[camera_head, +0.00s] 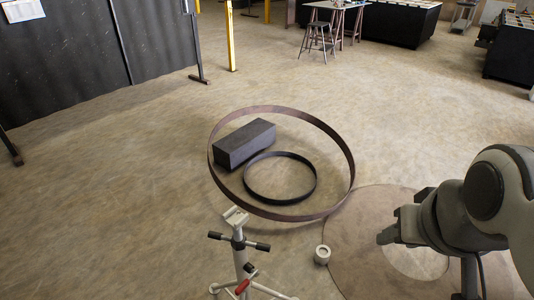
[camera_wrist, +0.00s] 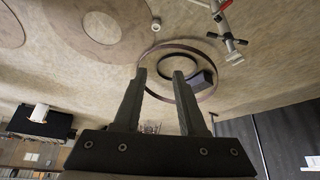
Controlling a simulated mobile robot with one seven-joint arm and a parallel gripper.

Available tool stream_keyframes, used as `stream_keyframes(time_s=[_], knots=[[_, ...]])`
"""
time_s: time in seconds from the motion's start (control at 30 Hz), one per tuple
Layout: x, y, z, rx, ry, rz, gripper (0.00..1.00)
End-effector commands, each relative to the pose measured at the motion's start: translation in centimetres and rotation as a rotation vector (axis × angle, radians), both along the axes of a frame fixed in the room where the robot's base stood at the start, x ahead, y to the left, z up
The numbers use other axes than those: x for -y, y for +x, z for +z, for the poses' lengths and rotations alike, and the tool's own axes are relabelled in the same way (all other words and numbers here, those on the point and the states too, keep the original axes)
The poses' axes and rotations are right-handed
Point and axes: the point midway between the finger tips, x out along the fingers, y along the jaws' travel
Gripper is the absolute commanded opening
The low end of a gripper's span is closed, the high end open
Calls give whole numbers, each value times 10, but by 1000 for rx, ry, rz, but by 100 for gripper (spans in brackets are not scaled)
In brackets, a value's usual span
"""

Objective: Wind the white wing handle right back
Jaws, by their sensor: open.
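A pale stand (camera_head: 240,262) rises at the bottom centre of the head view, with a pale forked top (camera_head: 236,217). A cross handle with black ends (camera_head: 258,246) sits just below the top, and a red grip (camera_head: 243,286) lower down. I cannot clearly pick out a white wing handle on it. The stand (camera_wrist: 228,38) also shows upside down at the upper right of the wrist view. My gripper (camera_head: 390,227) is to the right of the stand, well apart from it. Its two fingers (camera_wrist: 160,75) are spread with nothing between them.
A large rusty steel ring (camera_head: 345,155) lies behind the stand, around a dark block (camera_head: 245,143) and a smaller black ring (camera_head: 314,180). A flat round disc (camera_head: 345,235) lies under my arm, with a small white cylinder (camera_head: 322,255) by its edge. The floor at left is clear.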

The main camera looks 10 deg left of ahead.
Motion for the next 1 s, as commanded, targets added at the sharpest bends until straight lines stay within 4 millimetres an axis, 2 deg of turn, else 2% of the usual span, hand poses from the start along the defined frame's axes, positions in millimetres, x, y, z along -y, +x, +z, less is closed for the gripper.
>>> stream_keyframes(time_s=[0.23,0.37,0.47,1.0], knots=[[0,0,0,0,0,0,41],[-1,1,-3,-10,5,-4,61],[-4,6,-14,-52,30,-20,61],[-47,65,-133,-538,398,-235,61]])
